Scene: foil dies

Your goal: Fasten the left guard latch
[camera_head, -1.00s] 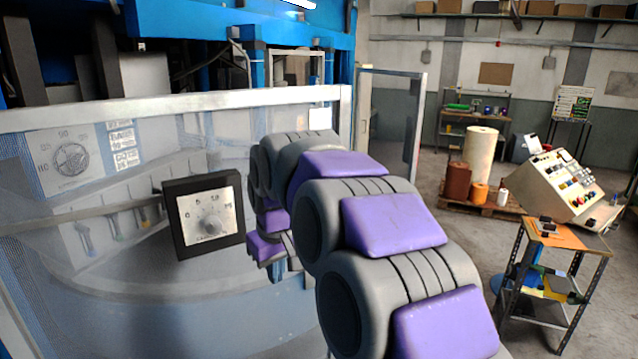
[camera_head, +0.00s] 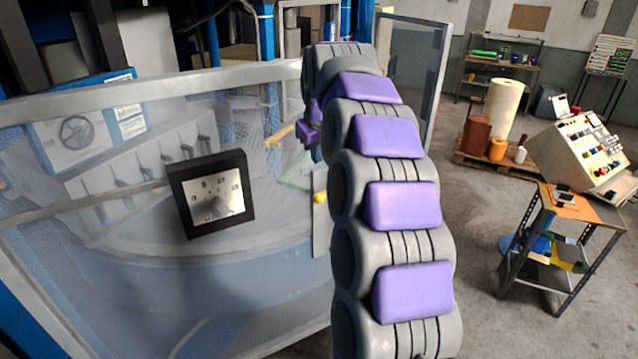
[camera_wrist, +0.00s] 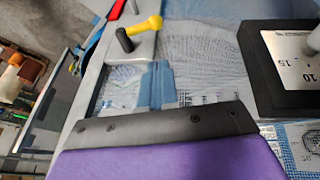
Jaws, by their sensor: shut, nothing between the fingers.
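A latch with a yellow handle (camera_wrist: 143,28) and a dark peg (camera_wrist: 124,40) sits on a pale plate at the top of the wrist view. In the head view a yellow knob (camera_head: 320,197) shows at the guard's right edge, partly hidden by my arm. The clear mesh guard (camera_head: 120,95) has a pale frame. My gripper's blue-grey fingers (camera_wrist: 157,72) are shut, empty, and point toward the latch plate, a little short of the handle. In the head view my arm hides most of the gripper. Whether the fingers touch the guard cannot be told.
A black dial box (camera_head: 212,194) is mounted on the guard; it also shows close to the right in the wrist view (camera_wrist: 292,55). A second mesh panel (camera_head: 412,75) stands behind my arm.

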